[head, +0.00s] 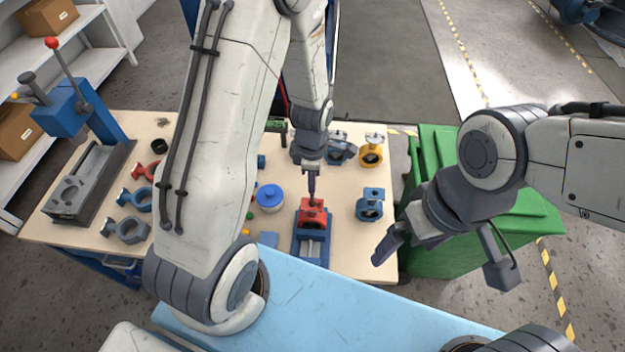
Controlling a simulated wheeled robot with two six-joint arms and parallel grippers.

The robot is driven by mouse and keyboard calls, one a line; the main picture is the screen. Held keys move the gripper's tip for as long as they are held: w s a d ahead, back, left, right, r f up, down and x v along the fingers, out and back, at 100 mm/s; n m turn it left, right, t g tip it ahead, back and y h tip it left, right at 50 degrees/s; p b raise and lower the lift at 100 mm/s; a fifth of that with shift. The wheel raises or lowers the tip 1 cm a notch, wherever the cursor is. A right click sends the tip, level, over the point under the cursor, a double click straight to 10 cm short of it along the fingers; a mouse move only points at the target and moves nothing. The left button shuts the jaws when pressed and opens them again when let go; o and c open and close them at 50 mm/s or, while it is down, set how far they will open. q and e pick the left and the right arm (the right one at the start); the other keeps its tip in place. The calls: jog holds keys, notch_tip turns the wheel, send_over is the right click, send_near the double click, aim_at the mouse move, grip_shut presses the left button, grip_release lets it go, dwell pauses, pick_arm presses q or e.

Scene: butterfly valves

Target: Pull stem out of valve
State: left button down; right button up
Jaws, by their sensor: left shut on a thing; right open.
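A red valve body (314,218) sits in a blue vise or fixture (297,245) near the front middle of the workbench. My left gripper (312,192) points down right above the red valve and is shut on a thin stem at the valve's top. The stem is mostly hidden by the fingers, and I cannot tell how much of it is inside the valve. My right gripper (387,245) is open and empty, over the right front edge of the bench, apart from the valve.
On the wooden bench (270,226) stand a blue-lidded tub (270,197), a yellow valve (371,152) and a blue valve (370,204). A blue press (75,115) and several loose valve bodies are at left. A green bin (440,262) stands at right.

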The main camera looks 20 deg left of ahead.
pick_arm(q)
jog(key=shift+r, duration=0.1)
notch_tip(320, 180, up, 6)
jog(key=p, duration=0.5)
dwell(0.5)
